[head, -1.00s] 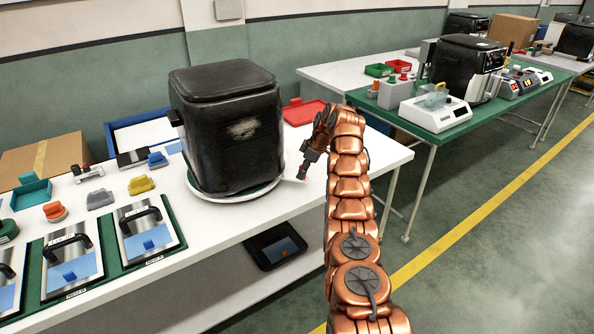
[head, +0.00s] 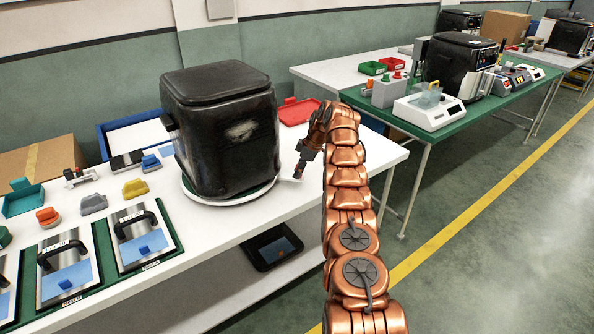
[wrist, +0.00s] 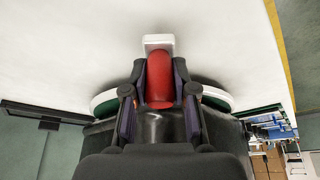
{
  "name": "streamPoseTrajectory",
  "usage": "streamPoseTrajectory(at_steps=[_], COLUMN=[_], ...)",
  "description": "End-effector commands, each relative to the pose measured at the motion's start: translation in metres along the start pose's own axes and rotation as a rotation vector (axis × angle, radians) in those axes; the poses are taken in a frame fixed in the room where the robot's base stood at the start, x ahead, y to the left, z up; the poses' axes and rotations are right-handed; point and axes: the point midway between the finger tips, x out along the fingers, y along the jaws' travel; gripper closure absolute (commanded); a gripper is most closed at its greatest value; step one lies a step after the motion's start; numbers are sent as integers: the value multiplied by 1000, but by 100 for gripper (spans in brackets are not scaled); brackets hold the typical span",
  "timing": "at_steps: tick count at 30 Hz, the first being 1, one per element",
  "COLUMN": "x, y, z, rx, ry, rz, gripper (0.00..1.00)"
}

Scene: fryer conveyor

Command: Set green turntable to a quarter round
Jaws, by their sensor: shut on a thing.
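The green turntable (head: 258,190) with its white rim lies on the white bench under a large black fryer body (head: 222,135). Its green edge also shows in the wrist view (wrist: 105,107), on both sides of my fingers. A red handle (wrist: 160,72) stands at the turntable's near edge by a white tab (wrist: 159,42). My gripper (head: 298,174) is at the right side of the turntable, and in the wrist view its fingers are shut around the red handle. The head view hides most of the handle behind my gripper.
Lidded steel panels (head: 142,235) and small coloured knobs (head: 135,188) sit at the bench's left. A red tray (head: 298,112) and blue tray (head: 130,135) lie behind the fryer. A green table (head: 470,112) stands at the right, beyond a floor gap.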

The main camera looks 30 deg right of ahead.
Motion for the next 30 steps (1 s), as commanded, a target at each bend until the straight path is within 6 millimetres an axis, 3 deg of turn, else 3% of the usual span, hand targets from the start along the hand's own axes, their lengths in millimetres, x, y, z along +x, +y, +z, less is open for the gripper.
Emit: streamPoseTrajectory(at_steps=[6, 7, 14, 23, 30], x=[-5, -5, -4, -2, -17], y=[4, 4, 3, 2, 2], z=[1, 1, -1, -2, 0], rx=[2, 2, -1, -2, -3], ry=[2, 2, 2, 2, 0], rz=[17, 17, 12, 9, 14], gripper=[100, 70, 47, 47, 47])
